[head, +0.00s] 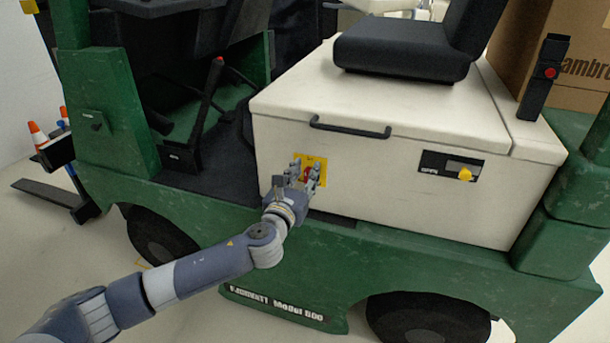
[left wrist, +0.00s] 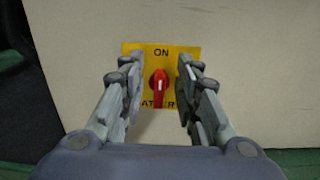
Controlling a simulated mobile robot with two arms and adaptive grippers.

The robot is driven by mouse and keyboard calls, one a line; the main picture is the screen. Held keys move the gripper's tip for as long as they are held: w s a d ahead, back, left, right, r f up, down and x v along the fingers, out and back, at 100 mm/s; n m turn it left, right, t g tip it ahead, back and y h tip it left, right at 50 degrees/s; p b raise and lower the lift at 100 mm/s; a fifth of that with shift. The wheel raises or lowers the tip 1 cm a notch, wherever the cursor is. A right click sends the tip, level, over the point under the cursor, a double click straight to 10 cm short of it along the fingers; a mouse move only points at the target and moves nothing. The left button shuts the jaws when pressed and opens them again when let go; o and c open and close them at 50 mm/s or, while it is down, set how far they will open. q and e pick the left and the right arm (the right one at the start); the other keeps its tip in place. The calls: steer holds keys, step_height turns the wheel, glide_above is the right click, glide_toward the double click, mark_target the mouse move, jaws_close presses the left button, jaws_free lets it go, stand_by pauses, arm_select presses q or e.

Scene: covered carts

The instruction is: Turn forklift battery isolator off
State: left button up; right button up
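The battery isolator is a red rotary knob (left wrist: 158,86) on a yellow plate (left wrist: 187,51) marked ON at the top. In the left wrist view its white-marked handle stands upright. The plate (head: 319,162) is on the cream front panel of the forklift's seat box, partly hidden by my left gripper (head: 306,176) in the head view. My left gripper (left wrist: 158,92) is open, with one finger on each side of the knob and a gap to it on both sides. I cannot tell how far the fingertips are from the panel. My right gripper is not in view.
The cream seat box (head: 420,200) has a black handle (head: 350,128) above the plate and a black panel with a yellow knob (head: 464,174) to the right. The black seat (head: 400,50) is on top. The green forklift body (head: 280,265) runs below. A cardboard box (head: 575,55) stands behind at right.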

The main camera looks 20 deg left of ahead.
arm_select(q)
steer(key=shift+w, duration=0.1)
jaws_close()
